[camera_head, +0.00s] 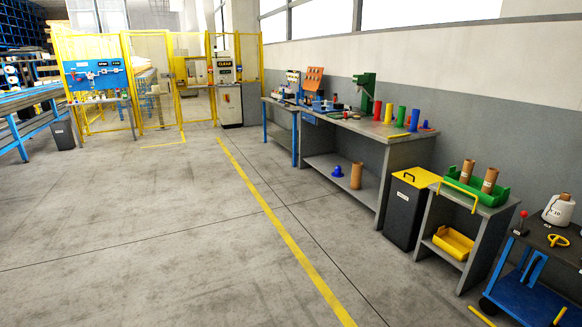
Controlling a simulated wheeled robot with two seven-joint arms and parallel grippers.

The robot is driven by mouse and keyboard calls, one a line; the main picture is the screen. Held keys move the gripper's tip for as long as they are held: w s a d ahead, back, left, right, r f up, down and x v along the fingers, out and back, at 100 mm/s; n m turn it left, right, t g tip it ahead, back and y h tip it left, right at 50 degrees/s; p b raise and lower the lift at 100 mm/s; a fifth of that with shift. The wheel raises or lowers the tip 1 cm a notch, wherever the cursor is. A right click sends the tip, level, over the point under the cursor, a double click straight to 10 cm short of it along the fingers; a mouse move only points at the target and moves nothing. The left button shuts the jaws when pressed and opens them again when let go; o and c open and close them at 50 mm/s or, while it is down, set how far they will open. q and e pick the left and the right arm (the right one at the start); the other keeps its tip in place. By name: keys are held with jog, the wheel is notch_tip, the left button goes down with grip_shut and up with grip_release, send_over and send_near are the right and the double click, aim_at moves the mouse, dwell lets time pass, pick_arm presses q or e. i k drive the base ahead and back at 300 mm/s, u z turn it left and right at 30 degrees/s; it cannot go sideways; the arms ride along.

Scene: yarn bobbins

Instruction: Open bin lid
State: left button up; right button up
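A tall dark grey bin (404,214) stands on the floor at the right, between a long workbench and a small side table. Its yellow lid (421,178) lies shut across the top and has a dark handle on its left part. A pale label shows on the bin's front. A second, smaller dark bin (63,135) stands far off at the left by the blue conveyor; no lid can be made out on it. Neither of my grippers shows in the head view.
The workbench (350,123) holds coloured bobbins and a green press. The small table (478,207) holds a green tray with brown tubes; a yellow tray (454,243) sits below. A blue cart (532,296) stands at lower right. The floor left of the bin is clear.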

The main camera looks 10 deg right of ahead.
aim_at(418, 177)
jog(key=z, duration=0.3)
jog(key=i, duration=2.35)
jog(key=z, duration=1.4)
jog(key=i, duration=1.85)
jog(key=z, duration=0.8)
